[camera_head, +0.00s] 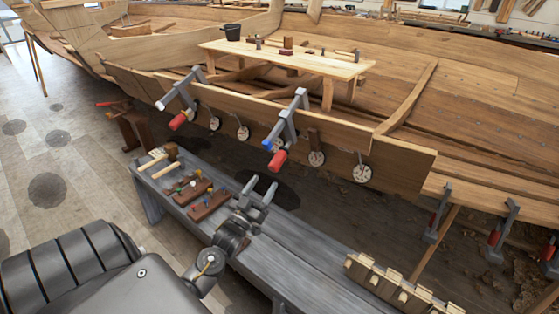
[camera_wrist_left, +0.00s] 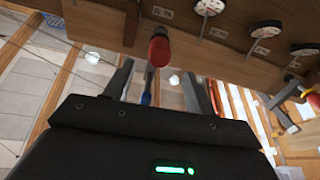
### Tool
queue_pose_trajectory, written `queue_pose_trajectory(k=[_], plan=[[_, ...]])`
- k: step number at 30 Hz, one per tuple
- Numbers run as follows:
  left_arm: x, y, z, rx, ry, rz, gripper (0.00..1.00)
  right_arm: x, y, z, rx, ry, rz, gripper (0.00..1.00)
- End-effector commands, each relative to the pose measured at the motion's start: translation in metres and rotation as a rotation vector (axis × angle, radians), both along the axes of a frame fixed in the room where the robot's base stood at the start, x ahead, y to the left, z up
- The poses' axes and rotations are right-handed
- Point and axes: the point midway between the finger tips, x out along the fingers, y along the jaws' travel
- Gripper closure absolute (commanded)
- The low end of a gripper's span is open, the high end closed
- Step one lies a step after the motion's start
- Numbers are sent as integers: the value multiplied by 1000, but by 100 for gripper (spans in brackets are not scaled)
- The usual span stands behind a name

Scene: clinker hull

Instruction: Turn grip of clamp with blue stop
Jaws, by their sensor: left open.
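The clamp with the blue stop (camera_head: 290,118) is fixed on the upper edge of the hull plank, its red grip (camera_head: 278,160) hanging low on the outer side. The blue stop (camera_head: 267,143) is at the end of its bar. My left gripper (camera_head: 262,189) is open and empty, below and in front of the red grip, apart from it. In the left wrist view, a red grip (camera_wrist_left: 159,48) shows just beyond the open fingers (camera_wrist_left: 158,85), with something blue (camera_wrist_left: 147,97) between them in the picture. My right gripper is not in view.
A second clamp (camera_head: 180,95) with a white stop and red grip is to the left on the same plank (camera_head: 400,160). Round discs hang along the plank. A grey bench (camera_head: 300,250) below holds a mallet (camera_head: 168,154) and tool blocks (camera_head: 208,203).

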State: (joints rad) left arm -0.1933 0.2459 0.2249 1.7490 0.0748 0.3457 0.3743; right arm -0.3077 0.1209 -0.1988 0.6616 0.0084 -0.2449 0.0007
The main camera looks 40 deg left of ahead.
Motion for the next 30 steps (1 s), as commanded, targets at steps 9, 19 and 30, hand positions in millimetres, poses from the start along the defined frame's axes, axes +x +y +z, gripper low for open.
queue_pose_trajectory(k=[9,19,30], plan=[[49,7,23,1,-4,-1,44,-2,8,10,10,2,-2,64],[90,12,39,1,-3,-1,44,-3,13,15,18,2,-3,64],[96,13,40,1,-2,-2,44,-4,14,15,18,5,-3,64]])
